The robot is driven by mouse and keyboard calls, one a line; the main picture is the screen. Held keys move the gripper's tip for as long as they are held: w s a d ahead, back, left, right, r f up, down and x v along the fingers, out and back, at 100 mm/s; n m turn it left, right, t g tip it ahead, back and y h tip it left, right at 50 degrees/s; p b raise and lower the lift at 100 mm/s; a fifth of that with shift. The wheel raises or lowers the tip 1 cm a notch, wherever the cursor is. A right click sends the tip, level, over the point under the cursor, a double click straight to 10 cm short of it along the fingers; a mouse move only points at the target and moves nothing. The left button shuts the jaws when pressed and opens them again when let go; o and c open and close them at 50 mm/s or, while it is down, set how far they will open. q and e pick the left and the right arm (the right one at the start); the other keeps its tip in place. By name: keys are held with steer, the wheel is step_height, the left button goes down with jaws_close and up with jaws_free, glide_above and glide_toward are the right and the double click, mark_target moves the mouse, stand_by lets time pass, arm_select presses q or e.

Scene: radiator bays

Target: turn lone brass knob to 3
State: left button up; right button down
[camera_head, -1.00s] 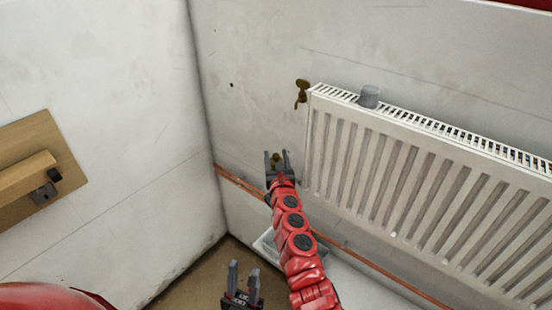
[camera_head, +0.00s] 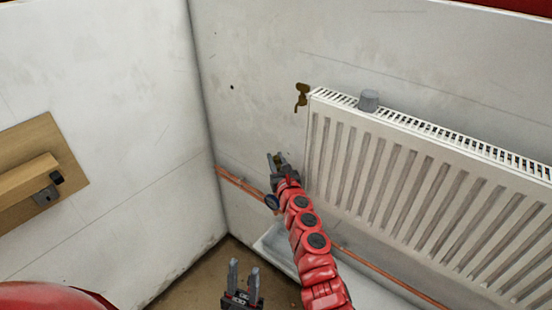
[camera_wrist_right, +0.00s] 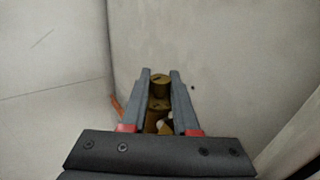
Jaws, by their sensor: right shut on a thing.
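The brass knob (camera_wrist_right: 160,85) sits between the two grey fingers of my right gripper (camera_wrist_right: 160,76) in the right wrist view. Its round top shows between the fingertips, with more brass lower down. In the head view my right gripper (camera_head: 277,158) is at the wall, just left of the radiator, and its fingers mostly hide the knob. It is shut on the knob. No scale or number on the knob can be read. My left gripper (camera_head: 244,274) is lower in the head view, empty, with its fingers apart.
A white radiator (camera_head: 415,185) fills the right side, with a grey cap (camera_head: 369,100) on its top. A brass tap-like fitting (camera_head: 301,96) is on the wall at its upper left corner. A copper pipe (camera_head: 235,181) runs low along the wall. A wooden board (camera_head: 70,165) is on the left wall.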

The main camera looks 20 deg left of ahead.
steer(key=c, duration=0.7)
jaws_free()
steer(key=shift+p+v, duration=3.5)
steer(key=shift+v, duration=5.2)
steer(key=shift+f, duration=0.1)
